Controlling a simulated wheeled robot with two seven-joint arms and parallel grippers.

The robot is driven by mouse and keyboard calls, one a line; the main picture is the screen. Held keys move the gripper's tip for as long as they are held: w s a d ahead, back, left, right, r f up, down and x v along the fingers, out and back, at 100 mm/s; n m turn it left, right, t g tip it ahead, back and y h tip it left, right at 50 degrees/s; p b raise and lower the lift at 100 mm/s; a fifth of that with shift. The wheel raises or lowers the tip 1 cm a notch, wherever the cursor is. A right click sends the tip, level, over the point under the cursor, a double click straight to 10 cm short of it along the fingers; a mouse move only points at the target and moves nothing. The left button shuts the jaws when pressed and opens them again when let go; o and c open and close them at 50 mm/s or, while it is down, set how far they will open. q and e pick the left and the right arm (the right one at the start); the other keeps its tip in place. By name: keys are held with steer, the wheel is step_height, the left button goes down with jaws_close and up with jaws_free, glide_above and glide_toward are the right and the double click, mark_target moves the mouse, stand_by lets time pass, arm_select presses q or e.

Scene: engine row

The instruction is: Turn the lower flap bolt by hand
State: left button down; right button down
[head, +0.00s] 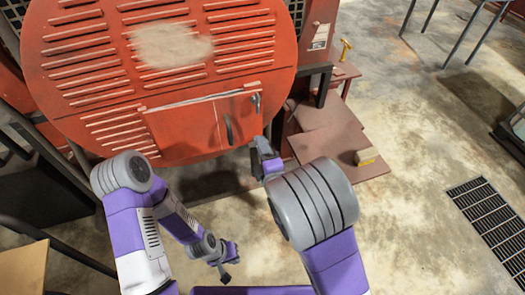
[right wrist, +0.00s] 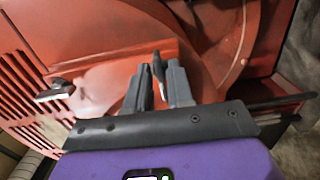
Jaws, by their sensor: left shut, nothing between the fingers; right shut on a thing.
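The red round engine front carries a flap (head: 185,128) low on its face. A dark upright handle (head: 228,130) and a grey upper bolt (head: 256,103) show on the flap's right side. My right gripper (head: 262,148) is at the flap's lower right corner. In the right wrist view its fingers (right wrist: 158,90) are closed around a small dark upright piece (right wrist: 159,66), which appears to be the lower flap bolt; the fingers hide part of it. Another grey metal fitting (right wrist: 54,91) stands apart at left there. My left gripper (head: 224,272) is shut and empty, low and away from the flap.
Brown steps (head: 325,150) stand right of the engine front, with a yellowish block (head: 366,157) on them. A hammer-like tool (head: 345,48) is farther back. A floor grate (head: 488,215) lies at right. Open concrete floor lies between.

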steer(key=shift+a+f+m+b, duration=0.1)
steer(key=shift+m+b, duration=2.4)
steer(key=shift+m, duration=0.5)
steer(key=shift+a+f+m+b, duration=0.1)
steer(key=shift+f+m+b, duration=0.05)
steer(key=shift+m+b, duration=2.65)
steer(key=shift+a+f+m+b, duration=0.1)
steer(key=shift+m+b, duration=2.15)
steer(key=shift+m, duration=0.95)
steer(key=c, duration=1.3)
jaws_free()
steer(key=shift+d, duration=0.1)
steer(key=shift+o, duration=0.2)
steer(key=shift+s, duration=0.2)
